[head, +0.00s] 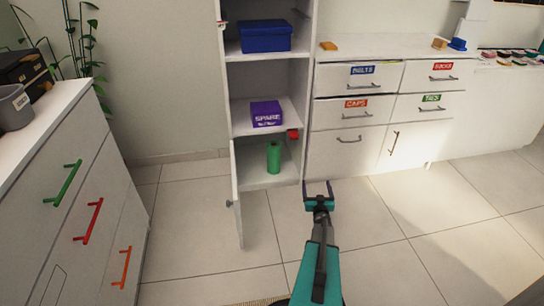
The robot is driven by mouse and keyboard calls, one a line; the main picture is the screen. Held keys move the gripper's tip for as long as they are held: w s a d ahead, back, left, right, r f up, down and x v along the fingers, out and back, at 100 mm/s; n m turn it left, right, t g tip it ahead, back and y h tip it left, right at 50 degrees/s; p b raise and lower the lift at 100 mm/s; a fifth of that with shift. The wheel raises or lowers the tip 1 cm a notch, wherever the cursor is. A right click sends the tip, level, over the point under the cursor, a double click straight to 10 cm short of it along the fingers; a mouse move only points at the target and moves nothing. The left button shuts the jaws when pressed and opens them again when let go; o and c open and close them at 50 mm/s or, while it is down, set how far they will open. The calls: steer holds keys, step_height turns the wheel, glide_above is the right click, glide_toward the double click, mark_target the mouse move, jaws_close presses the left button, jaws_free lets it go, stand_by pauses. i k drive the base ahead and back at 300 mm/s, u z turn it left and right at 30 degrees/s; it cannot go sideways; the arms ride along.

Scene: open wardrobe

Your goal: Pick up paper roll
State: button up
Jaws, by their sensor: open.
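A green upright cylinder (273,158) stands on the bottom shelf of the open wardrobe (264,183). It may be the paper roll, but I cannot tell at this size. No other roll is clear in the view. My gripper (318,185) is open and empty, with its fingers pointing away from me. In the picture it is to the right of the green cylinder and below it, in front of the white drawer unit. It is apart from the cylinder.
The wardrobe's lower door (238,195) stands open on the left side. A purple box (266,113) and a blue box (265,36) sit on higher shelves. A small red object (293,134) is at the right wall. A white cabinet (75,165) stands at left. The tiled floor between is clear.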

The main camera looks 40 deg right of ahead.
mark_target(273, 146)
steer(key=i, duration=1)
steer(key=u, duration=0.05)
